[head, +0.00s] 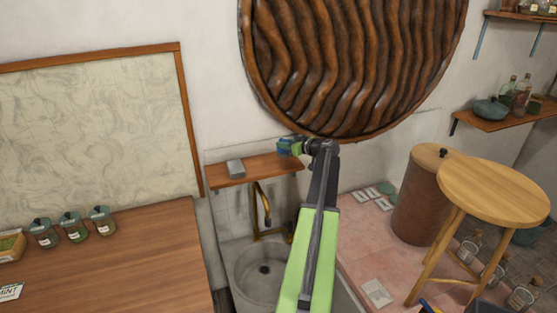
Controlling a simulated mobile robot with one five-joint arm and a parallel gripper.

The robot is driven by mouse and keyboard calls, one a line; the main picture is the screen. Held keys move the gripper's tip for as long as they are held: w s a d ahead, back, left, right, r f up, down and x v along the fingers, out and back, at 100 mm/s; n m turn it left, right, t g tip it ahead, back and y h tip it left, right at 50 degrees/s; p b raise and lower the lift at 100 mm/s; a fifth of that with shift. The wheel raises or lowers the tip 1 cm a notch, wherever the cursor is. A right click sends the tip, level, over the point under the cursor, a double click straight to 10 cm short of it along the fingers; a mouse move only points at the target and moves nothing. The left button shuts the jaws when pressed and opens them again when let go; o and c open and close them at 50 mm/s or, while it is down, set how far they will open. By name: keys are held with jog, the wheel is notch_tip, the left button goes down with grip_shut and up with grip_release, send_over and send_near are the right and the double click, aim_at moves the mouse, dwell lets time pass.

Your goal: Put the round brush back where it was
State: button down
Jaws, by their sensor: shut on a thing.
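My gripper (299,147) is at the end of my green and dark arm, over the right end of a small wooden shelf (262,168). It is shut on a small blue thing (283,147), which looks like the round brush. Its jaws hide part of the brush, and its bristles cannot be made out. The brush is just above the shelf's right end or touching it; I cannot tell which. A grey block (235,168) lies on the left part of the same shelf.
A stone basin (250,268) with a brass tap (264,205) is below the shelf. A large carved wooden disc (340,130) hangs just above my gripper. A wooden table (130,260) with jars stands at left, a round stool (490,190) at right. The shelf's middle is clear.

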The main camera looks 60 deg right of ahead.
jog(key=w+f, duration=0.1)
jog(key=w+d+f+b, duration=0.1)
jog(key=w, duration=0.1)
jog(key=w+d+f+b, duration=0.1)
jog(key=w, duration=0.1)
jog(key=shift+f, duration=0.25)
jog(key=shift+w, duration=0.2)
notch_tip(320, 180, down, 4)
jog(key=b, duration=0.4)
jog(key=shift+f+b, duration=0.2)
jog(key=shift+b, duration=0.15)
jog(key=shift+r, duration=0.25)
jog(key=shift+f, duration=0.2)
jog(key=c, duration=1.3)
grip_release()
jog(key=shift+o, duration=0.2)
jog(key=shift+s+r, duration=0.1)
